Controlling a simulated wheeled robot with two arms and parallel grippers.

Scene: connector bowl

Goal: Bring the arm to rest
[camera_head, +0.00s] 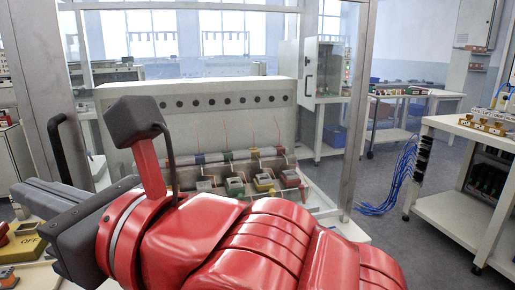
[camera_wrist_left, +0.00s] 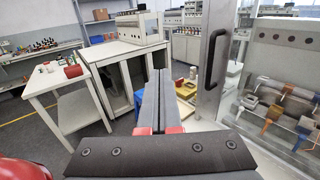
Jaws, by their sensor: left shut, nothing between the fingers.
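My left gripper (camera_head: 30,192) is at the left of the head view, at the end of my red arm, with its dark fingers pointing left. In the left wrist view its two fingers (camera_wrist_left: 159,85) lie together, shut, with nothing held. The red arm crosses the lower middle of the head view and hides what is below and behind it. My right gripper is in neither view.
A glass-fronted cabinet with a metal frame (camera_head: 358,110) and black handle (camera_head: 62,150) stands close to my arm. It holds coloured connectors (camera_head: 235,186). A yellow box (camera_head: 25,246) lies below the gripper.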

